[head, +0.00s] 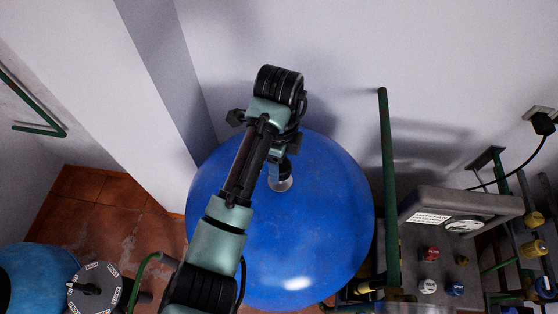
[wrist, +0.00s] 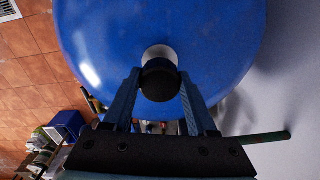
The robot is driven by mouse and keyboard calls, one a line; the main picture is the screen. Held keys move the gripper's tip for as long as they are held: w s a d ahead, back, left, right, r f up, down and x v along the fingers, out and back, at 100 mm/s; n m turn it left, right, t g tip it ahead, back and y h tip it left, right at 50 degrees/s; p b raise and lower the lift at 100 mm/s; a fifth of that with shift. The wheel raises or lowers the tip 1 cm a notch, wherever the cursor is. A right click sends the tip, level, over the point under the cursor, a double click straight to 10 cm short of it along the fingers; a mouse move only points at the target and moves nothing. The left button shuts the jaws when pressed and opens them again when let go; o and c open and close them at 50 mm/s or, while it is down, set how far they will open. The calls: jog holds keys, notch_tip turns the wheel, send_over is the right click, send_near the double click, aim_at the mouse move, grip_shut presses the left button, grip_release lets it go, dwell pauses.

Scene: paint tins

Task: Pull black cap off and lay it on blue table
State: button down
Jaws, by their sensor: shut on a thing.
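The blue table (head: 320,230) is round and glossy, and it also fills the top of the wrist view (wrist: 220,40). A black cap (wrist: 160,84), round from this side, sits between the two fingers of my gripper (wrist: 160,75), which is shut on it. A pale round thing (wrist: 161,53) shows just beyond the cap, over the blue top. In the head view, a pale grey round thing (head: 281,184) shows below my gripper (head: 278,168). I cannot tell whether the cap is still seated on it. The cap is not clear in the head view.
A wall rises behind the table, with a corner to the left. A green post (head: 388,200) stands at the right, beside a grey stand with a labelled scale-like box (head: 460,205) and small coloured tins (head: 429,254). A grey lidded drum (head: 95,287) is at lower left.

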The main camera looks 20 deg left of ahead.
notch_tip(320, 180, up, 4)
jog(key=p, duration=0.4)
jog(key=shift+r, duration=0.1)
jog(key=shift+s, duration=0.1)
dwell(0.7)
